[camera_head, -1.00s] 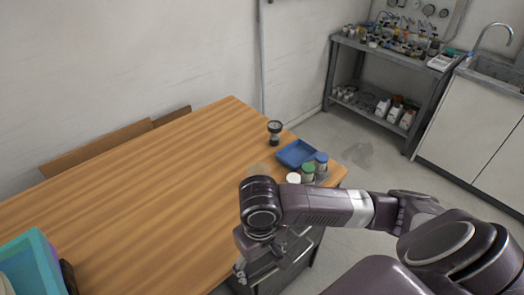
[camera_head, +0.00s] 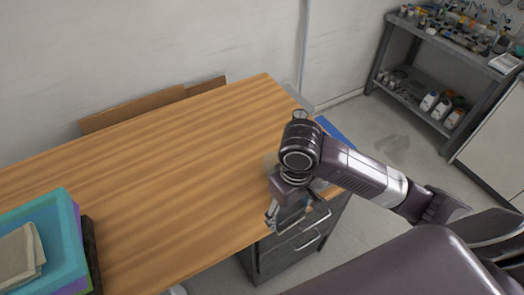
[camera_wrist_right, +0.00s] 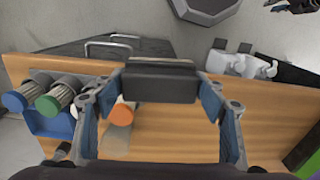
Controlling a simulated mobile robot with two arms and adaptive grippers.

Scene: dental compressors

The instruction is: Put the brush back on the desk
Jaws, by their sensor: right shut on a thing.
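My right gripper (camera_head: 272,208) hangs over the front right edge of the wooden desk (camera_head: 170,150), above the drawers. In the right wrist view its fingers (camera_wrist_right: 160,95) are closed on the two ends of a dark block-shaped thing, which I take to be the brush (camera_wrist_right: 160,82). The bare wood of the desk (camera_wrist_right: 185,135) lies beyond it in that view. In the head view I cannot make out the brush. My left gripper is not in view.
Jars with blue (camera_wrist_right: 14,102), green (camera_wrist_right: 47,105) and orange (camera_wrist_right: 123,113) lids stand near a blue tray (camera_wrist_right: 52,124). A teal tray (camera_head: 68,225) holding a folded cloth (camera_head: 20,255) sits at the desk's left. The middle of the desk is clear.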

